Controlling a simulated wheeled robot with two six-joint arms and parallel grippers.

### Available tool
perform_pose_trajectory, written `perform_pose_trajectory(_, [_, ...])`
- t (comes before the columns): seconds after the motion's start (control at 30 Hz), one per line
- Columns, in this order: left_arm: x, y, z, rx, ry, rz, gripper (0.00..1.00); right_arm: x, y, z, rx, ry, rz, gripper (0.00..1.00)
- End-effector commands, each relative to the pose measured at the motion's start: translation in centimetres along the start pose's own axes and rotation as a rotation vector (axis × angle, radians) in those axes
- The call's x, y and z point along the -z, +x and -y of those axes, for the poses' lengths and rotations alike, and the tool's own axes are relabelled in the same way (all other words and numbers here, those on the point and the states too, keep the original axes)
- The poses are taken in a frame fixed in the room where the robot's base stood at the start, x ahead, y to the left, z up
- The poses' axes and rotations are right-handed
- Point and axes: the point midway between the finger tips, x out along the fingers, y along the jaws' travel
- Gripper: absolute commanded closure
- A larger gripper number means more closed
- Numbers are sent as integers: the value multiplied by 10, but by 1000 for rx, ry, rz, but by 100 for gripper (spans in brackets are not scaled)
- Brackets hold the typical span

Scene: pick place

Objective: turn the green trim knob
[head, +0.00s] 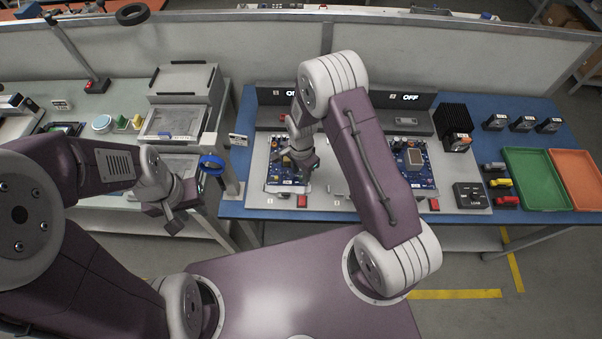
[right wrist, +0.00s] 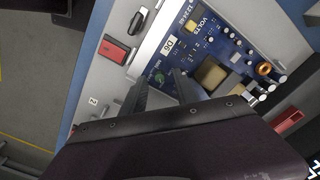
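The green trim knob (right wrist: 158,78) is a small round green part on a blue circuit board (right wrist: 225,50) in the right wrist view. In the head view my right gripper (head: 299,163) is over the left blue board (head: 273,174) and hides part of it. In the right wrist view its two dark fingers (right wrist: 163,90) stand apart, with the knob visible in the gap between them. I cannot tell whether they touch it. My left gripper (head: 186,206) is off the blue bench at the left, with its fingers apart and empty.
A second blue board (head: 414,178) lies to the right, partly behind my right arm. A black finned block (head: 453,118), a green tray (head: 533,178) and an orange tray (head: 579,178) are further right.

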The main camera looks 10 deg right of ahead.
Motion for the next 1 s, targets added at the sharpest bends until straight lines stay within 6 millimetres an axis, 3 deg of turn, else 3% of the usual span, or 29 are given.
perform_pose_trajectory(0.2, [0,5,0,0,0,0,67,0,-48,2,6,0,-2,64])
perform_pose_trajectory(0.4, [-1,7,0,0,0,0,67,0,-78,0,3,0,-1,64])
perform_pose_trajectory(1.0, [-1,6,0,0,0,0,67,2,-84,0,2,5,-1,64])
